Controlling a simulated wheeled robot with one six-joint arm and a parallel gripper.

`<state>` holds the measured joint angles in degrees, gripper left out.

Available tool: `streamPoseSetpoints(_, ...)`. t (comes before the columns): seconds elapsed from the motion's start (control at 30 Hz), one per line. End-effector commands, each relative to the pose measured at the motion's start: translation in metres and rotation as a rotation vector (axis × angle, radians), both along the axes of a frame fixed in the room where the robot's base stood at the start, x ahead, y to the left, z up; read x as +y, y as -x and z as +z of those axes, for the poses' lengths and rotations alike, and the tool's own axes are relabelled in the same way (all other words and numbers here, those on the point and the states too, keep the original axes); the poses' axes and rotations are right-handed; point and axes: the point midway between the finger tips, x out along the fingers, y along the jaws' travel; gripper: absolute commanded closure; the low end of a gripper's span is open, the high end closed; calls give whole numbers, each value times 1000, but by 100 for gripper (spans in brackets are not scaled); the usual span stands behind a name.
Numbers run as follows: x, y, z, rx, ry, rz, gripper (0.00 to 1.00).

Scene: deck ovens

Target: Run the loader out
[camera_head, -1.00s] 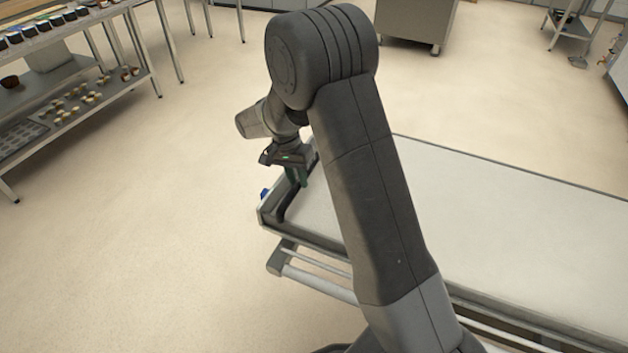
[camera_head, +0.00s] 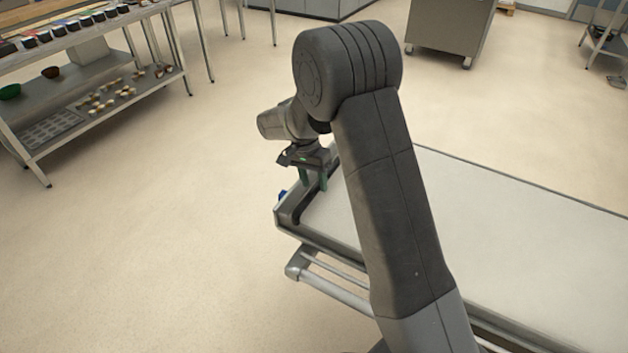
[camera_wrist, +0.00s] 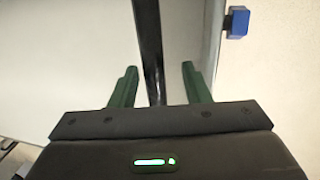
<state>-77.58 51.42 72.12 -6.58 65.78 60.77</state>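The loader (camera_head: 530,230) is a long flat bed with a pale grey-white surface and metal side rails, at the right of the head view. A dark bar (camera_head: 302,208) runs across its left end; it also shows in the wrist view (camera_wrist: 148,40). My gripper (camera_head: 314,184) is over this end, fingers pointing down. In the wrist view my gripper (camera_wrist: 159,76) has its two green fingers apart, with the dark bar between them and a gap visible on each side. My arm hides part of the loader's surface.
A blue block (camera_wrist: 237,22) sits at the loader's edge. Metal rails (camera_head: 330,285) stick out below the loader's near side. A steel table (camera_head: 95,95) with jars and a lower shelf stands at upper left. A grey cabinet (camera_head: 448,28) stands behind. Floor left of the loader is clear.

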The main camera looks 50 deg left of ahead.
Motion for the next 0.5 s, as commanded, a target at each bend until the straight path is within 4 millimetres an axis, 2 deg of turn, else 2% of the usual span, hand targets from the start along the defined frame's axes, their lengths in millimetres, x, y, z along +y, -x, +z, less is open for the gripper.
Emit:
streamPoseSetpoints(0.13,0,0,4,1,1,0,57)
streamPoseSetpoints(0.23,2,1,15,1,1,0,57)
streamPoseSetpoints(0.5,14,5,74,-1,-3,1,57)
